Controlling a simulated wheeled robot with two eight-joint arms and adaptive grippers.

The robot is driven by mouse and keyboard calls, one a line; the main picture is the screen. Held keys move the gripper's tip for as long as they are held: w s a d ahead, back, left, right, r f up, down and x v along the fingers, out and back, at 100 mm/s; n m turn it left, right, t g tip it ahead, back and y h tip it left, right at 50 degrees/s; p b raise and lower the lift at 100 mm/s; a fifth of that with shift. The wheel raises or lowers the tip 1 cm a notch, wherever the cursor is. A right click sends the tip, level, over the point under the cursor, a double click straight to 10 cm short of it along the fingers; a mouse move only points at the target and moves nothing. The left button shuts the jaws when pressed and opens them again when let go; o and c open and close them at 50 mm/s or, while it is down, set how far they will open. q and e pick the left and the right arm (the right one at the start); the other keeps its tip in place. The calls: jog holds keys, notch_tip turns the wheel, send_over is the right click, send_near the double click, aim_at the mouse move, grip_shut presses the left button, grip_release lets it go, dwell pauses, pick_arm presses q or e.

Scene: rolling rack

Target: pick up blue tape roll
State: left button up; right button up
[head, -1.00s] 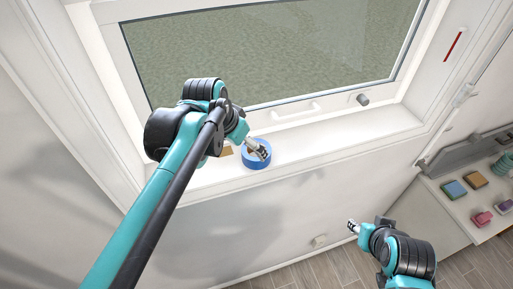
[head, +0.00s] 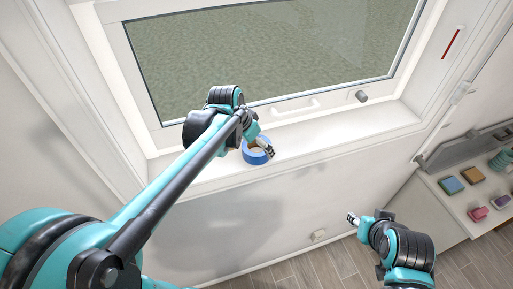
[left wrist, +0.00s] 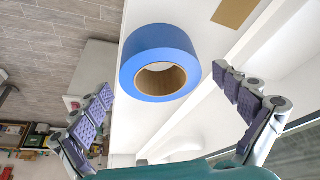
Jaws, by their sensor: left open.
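The blue tape roll (head: 256,155) lies on the white window sill (head: 330,137), with its brown core showing. In the left wrist view the blue tape roll (left wrist: 150,52) sits between and beyond the fingertips, apart from both. My left gripper (head: 265,147) is over the roll in the head view and partly covers it; in the left wrist view my left gripper (left wrist: 163,82) is open and empty. My right gripper (head: 352,218) is low at the right, away from the sill and small in view; its finger gap cannot be made out.
The window frame (head: 300,108) with its handle rises behind the sill. A flat brown piece (left wrist: 235,12) lies on the sill near the roll. At the right a white shelf (head: 455,205) carries several coloured blocks. The sill right of the roll is clear.

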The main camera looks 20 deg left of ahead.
pick_arm(q)
jog(key=shift+x, duration=1.2)
jog(key=shift+r, duration=0.1)
jog(key=shift+s, duration=0.1)
jog(key=c, duration=1.3)
jog(key=shift+r, duration=0.1)
